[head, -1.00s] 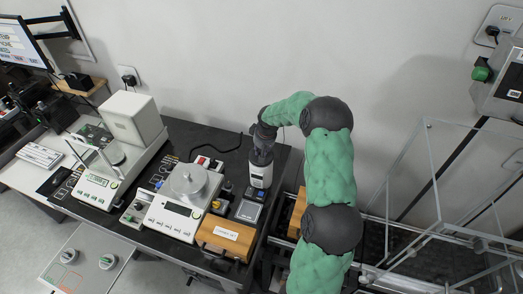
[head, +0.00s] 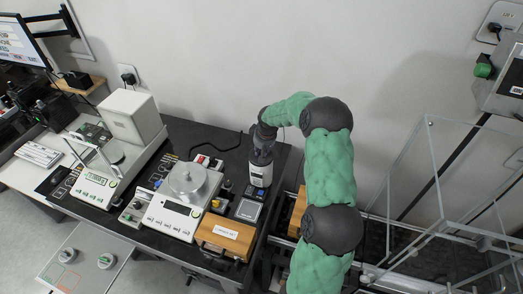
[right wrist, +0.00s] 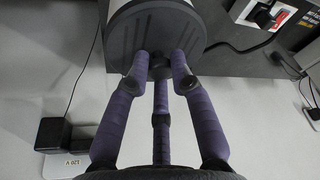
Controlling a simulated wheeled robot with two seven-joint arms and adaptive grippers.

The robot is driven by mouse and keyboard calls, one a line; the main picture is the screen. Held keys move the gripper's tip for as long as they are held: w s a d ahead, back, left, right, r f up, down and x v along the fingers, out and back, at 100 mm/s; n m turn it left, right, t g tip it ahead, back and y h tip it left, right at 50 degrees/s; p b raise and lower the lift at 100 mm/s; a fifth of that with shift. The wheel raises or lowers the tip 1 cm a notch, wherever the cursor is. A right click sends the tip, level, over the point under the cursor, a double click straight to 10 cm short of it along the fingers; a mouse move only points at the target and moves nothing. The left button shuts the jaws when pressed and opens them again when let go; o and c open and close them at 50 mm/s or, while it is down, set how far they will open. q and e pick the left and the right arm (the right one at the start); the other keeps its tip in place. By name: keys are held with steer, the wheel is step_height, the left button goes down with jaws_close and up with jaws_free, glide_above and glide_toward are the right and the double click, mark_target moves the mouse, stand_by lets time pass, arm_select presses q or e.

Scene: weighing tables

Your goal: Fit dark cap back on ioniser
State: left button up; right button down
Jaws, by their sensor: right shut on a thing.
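My right gripper (right wrist: 160,75) has purple jointed fingers, closed at the middle of a dark, ribbed round cap (right wrist: 145,35) in the right wrist view. A light curved edge shows beside the cap. In the head view my right gripper (head: 263,143) points down at the end of the green-sleeved arm, directly above a white upright body (head: 260,175), which seems to be the ioniser. The cap and fingertips blend with the dark gripper there, so I cannot tell whether the cap is seated level. My left gripper is in neither current view.
A balance with a round metal pan (head: 188,182) stands left of the white body. A wooden box (head: 225,236) sits in front. A small dark-topped device (head: 248,210) is close by. Clear panels (head: 420,190) stand at right. A cable (head: 225,149) lies behind.

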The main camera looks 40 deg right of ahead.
steer(key=c, duration=1)
jaws_free()
steer(key=shift+r, duration=0.1)
steer(key=d+v, duration=0.1)
steer(key=v, duration=1)
steer(key=shift+a+r, duration=0.4)
steer(key=shift+a, duration=0.1)
steer(key=shift+s+r, duration=0.1)
